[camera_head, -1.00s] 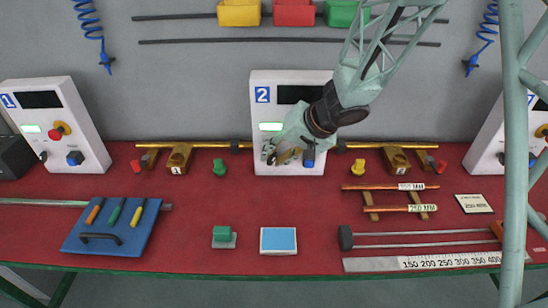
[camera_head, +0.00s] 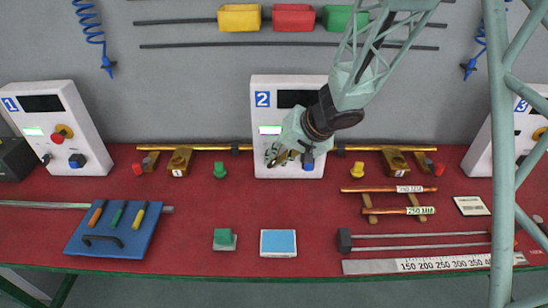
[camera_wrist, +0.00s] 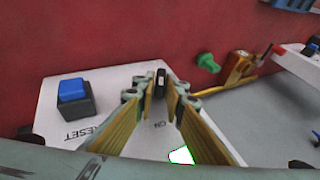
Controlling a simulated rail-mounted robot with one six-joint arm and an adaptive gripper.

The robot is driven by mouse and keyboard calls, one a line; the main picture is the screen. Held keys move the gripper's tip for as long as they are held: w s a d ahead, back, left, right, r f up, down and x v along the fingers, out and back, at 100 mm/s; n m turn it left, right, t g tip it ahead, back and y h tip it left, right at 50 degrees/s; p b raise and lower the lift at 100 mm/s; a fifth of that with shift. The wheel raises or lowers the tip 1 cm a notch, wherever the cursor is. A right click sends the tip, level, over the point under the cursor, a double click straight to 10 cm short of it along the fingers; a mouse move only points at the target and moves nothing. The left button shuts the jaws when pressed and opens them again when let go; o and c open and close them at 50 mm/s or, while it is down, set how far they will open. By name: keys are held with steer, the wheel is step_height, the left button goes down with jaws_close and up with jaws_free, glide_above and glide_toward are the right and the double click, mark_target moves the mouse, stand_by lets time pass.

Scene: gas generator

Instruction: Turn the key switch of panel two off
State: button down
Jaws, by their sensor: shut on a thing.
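Panel two (camera_head: 262,112) is a white box with a blue "2" label at the back middle of the bench. My gripper (camera_head: 276,161) is at the lower left of its face. In the wrist view my gripper (camera_wrist: 160,88) has its two tan-lined fingers shut on the black key switch (camera_wrist: 161,78), one finger on each side. An "ON" mark shows on the panel between the fingers. The key switch is hidden by my gripper in the head view. The blue RESET button (camera_wrist: 75,92) is beside it, apart from the fingers.
Panel two's small lit display (camera_head: 270,130) is above my gripper. A green knob (camera_head: 220,169) and a yellow knob (camera_head: 357,168) stand on either side of the panel. Brass fittings and a pipe run along the back.

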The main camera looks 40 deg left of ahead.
steer(key=shift+a+r+n+t+h+p, duration=0.15)
steer(key=shift+t+h+p, duration=0.3)
steer(key=shift+p, duration=1.75)
steer(key=shift+a+r+n+t+h+p, duration=0.2)
steer(key=shift+h+p, duration=0.45)
steer(key=shift+p, duration=1.55)
steer(key=shift+f+t+h+p, duration=0.1)
steer(key=shift+t+h+p, duration=0.35)
steer(key=shift+p, duration=0.6)
steer(key=shift+a+n+h, duration=0.1)
steer(key=shift+n+h, duration=0.15)
steer(key=shift+h, duration=0.2)
steer(key=shift+s+f+t+h+b, duration=0.15)
steer(key=shift+f+t+h+b, duration=0.1)
steer(key=shift+t+h+b, duration=0.8)
steer(key=h+b, duration=0.1)
steer(key=b, duration=0.2)
steer(key=n+t+h+b, duration=0.1)
steer(key=b, duration=0.3)
steer(key=shift+s+a+f, duration=0.1)
steer(key=shift+s+f, duration=0.1)
steer(key=shift+s+r+t+h+b, duration=0.1)
steer(key=shift+t+h+b, duration=0.5)
steer(key=shift+b, duration=0.7)
steer(key=c, duration=2.7)
jaws_free()
steer(key=shift+r, duration=0.2)
steer(key=shift+v, duration=3.65)
